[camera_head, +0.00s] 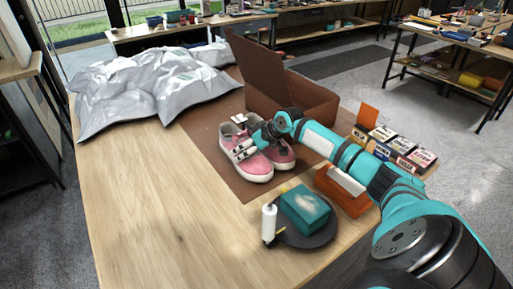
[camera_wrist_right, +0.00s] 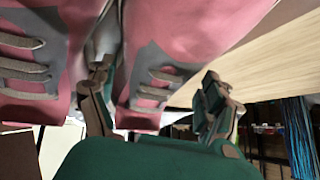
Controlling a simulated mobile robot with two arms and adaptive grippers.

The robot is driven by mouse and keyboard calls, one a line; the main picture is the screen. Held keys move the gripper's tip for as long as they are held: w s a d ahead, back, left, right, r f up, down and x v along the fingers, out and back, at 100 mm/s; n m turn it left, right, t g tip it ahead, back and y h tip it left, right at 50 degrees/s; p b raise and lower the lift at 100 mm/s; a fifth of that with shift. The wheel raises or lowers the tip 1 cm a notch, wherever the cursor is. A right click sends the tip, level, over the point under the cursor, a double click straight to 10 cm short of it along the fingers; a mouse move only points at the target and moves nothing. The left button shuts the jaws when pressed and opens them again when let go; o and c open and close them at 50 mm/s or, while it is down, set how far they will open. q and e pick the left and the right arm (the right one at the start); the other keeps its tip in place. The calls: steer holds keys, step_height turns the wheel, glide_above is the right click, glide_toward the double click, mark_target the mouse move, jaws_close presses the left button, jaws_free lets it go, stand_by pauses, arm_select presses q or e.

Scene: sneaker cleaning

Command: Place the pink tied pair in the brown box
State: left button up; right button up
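The tie is not clear to see. My right gripper (camera_head: 262,133) is at the far end of the pair, partly over the right shoe. In the right wrist view the pink shoes (camera_wrist_right: 190,30) are very close. There my right gripper (camera_wrist_right: 155,100) has its fingers spread, one near the gap between the shoes and one at the outer side. The brown box (camera_head: 315,97) stands behind the shoes with its lid raised. My left gripper is not in view.
A dark round tray (camera_head: 318,238) holds a teal block (camera_head: 305,208) and a white bottle (camera_head: 269,222) at the front. An orange box (camera_head: 343,190) and several small boxes (camera_head: 400,145) lie right. Silver bags (camera_head: 150,85) lie back left. The left tabletop is clear.

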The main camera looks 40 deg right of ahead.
steer(key=c, duration=1.1)
steer(key=shift+w+r, duration=0.1)
steer(key=shift+c, duration=0.9)
